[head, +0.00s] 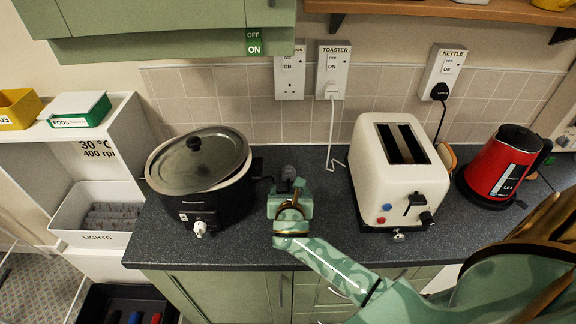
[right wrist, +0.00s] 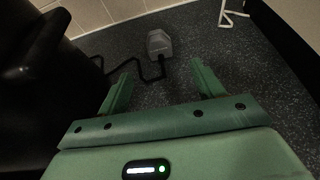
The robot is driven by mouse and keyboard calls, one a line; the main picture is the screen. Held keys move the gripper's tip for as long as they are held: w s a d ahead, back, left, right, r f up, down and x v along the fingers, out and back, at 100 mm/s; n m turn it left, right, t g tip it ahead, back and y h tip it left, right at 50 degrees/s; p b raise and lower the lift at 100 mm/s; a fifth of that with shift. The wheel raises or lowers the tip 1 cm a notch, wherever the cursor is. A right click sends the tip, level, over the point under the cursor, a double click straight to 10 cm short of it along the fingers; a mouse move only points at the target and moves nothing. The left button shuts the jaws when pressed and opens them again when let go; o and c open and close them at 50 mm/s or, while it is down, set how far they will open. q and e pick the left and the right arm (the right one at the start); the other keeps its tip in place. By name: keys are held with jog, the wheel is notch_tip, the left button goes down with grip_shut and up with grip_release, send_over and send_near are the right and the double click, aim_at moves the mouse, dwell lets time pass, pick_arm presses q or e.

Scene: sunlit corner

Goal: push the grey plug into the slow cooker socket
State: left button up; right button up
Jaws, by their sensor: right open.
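The grey plug (head: 288,172) lies on the dark counter just beyond my right gripper (head: 289,190), and its black cord runs left towards the slow cooker. In the right wrist view the plug (right wrist: 160,43) sits ahead of the two green fingers (right wrist: 158,85), which are apart with nothing between them. The slow cooker (head: 200,175) stands on the counter to the left. The slow cooker socket (head: 290,82) is on the tiled wall above, empty, its label partly hidden by the green cupboard. My left gripper is not in view.
The toaster (head: 400,172) stands right of my gripper, its white plug in the toaster socket (head: 332,72). The red kettle (head: 502,167) is further right, plugged into the kettle socket (head: 445,70). A green cupboard (head: 160,35) overhangs the upper left.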

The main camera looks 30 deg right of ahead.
aim_at(289, 176)
jog(key=shift+w, duration=0.3)
jog(key=shift+s+r, duration=0.1)
jog(key=shift+w+d+f+b, duration=0.3)
jog(key=shift+w+b, duration=0.1)
jog(key=shift+b, duration=0.1)
jog(key=b+x, duration=0.4)
jog(key=shift+w+f, duration=0.2)
jog(key=shift+f, duration=0.1)
jog(key=shift+x, duration=0.95)
jog(key=shift+w+d+b, duration=0.3)
jog(key=shift+w+d, duration=0.15)
jog(key=shift+w, duration=0.2)
jog(key=shift+p, duration=0.6)
